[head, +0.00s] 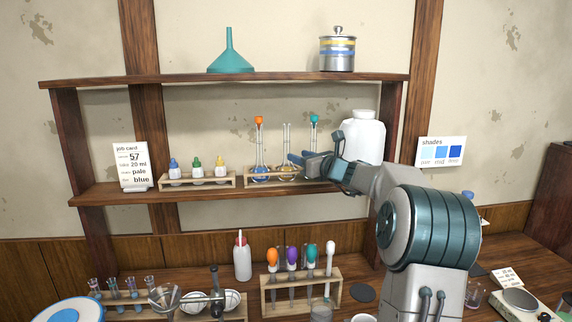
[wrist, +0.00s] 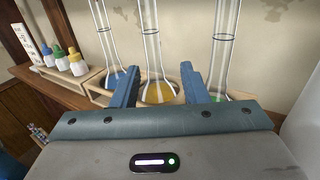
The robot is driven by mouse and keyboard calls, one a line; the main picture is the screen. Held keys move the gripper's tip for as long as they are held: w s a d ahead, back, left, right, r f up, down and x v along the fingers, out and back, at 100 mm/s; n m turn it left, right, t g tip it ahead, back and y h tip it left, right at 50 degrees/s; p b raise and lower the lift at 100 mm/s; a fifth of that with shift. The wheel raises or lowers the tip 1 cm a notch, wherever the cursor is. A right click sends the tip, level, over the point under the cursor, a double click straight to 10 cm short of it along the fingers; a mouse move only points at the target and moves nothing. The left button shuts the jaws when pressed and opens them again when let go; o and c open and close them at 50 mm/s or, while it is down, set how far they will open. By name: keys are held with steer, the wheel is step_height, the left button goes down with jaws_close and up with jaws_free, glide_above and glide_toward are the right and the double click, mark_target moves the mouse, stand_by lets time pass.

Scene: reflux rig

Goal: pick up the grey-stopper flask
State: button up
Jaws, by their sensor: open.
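Three long-necked flasks stand in a wooden rack (head: 271,179) on the shelf. The left flask has an orange stopper (head: 259,119), the right one a teal stopper (head: 314,118). The middle flask (head: 287,138) has a pale top that I cannot clearly tell as grey against the wall. In the wrist view the middle flask (wrist: 152,40) holds amber liquid and its top is out of frame. My gripper (head: 297,158) is open in front of the rack. In the wrist view its fingers stand left and right of the middle flask's lower part; whether they reach around it is unclear.
The blue-liquid flask (wrist: 104,40) and green-liquid flask (wrist: 224,45) stand close on either side. Small dropper bottles (head: 197,172) are left of the rack; a white jug (head: 362,138) is behind my arm. The upper shelf (head: 280,76) runs above the flasks.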

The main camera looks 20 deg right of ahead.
mark_target(287, 152)
steer(key=shift+a+p+x, duration=0.2)
steer(key=shift+p+x, duration=0.5)
steer(key=shift+x, duration=0.85)
steer(key=shift+a+p+x, duration=0.2)
steer(key=shift+p+x, duration=0.45)
steer(key=shift+x, duration=0.9)
steer(key=shift+s, duration=0.2)
jaws_close()
